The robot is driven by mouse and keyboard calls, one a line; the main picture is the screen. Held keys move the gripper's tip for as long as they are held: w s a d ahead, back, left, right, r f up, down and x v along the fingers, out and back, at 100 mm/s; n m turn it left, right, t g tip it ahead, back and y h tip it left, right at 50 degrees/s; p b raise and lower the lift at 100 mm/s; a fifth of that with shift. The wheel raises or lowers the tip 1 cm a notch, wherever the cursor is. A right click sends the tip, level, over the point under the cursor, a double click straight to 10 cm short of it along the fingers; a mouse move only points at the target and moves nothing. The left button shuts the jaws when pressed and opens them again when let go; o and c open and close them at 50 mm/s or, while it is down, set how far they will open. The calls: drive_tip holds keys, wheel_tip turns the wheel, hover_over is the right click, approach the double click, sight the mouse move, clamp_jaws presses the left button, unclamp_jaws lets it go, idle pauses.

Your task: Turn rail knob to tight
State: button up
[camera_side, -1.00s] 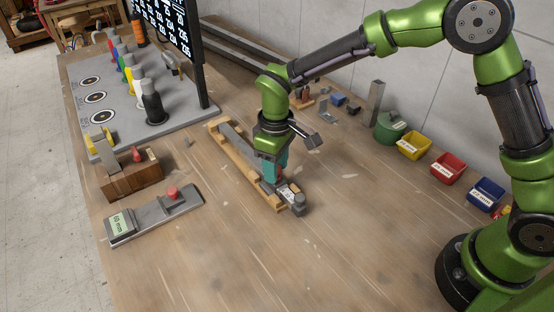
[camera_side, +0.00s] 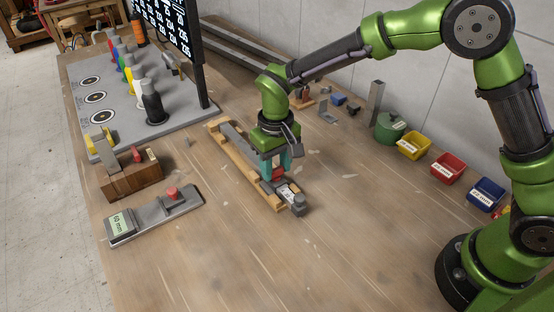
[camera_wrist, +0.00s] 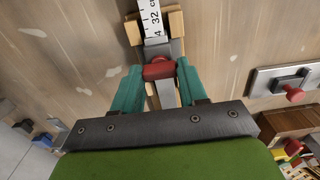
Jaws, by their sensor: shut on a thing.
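The rail (camera_side: 237,143) is a long grey bar lying on a wooden strip (camera_side: 216,130) on the table. A red knob (camera_wrist: 159,69) sits across the rail in the wrist view; in the side view a bit of its red (camera_side: 278,174) shows between the fingers. My gripper (camera_wrist: 159,76) points down over the rail, its two teal fingers shut on the knob's two ends. It also shows in the side view (camera_side: 277,170). A white scale with black numbers (camera_wrist: 151,18) lies just beyond the knob. Any tight mark is not readable.
A grey gauge (camera_side: 155,215) reading 60 mm, with its own red knob, lies at the front left. A wooden block (camera_side: 130,182) with tools stands behind it. Coloured bins (camera_side: 448,169) line the right side. The table front is clear.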

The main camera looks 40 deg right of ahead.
sight(275, 168)
drive_tip(key=o, duration=1.1)
drive_tip(key=shift+c, duration=0.2)
wheel_tip(275, 168, up, 17)
drive_tip(key=s+d+r+m+t+y, duration=0.1)
drive_tip(key=s+d+m+t, duration=0.3)
drive_tip(key=s+d, duration=1.1)
drive_tip(key=s+t+y, duration=0.1)
drive_tip(key=s+t, duration=0.2)
drive_tip(key=s, duration=0.1)
drive_tip(key=shift+d+r, duration=0.15)
drive_tip(key=shift+d, duration=0.25)
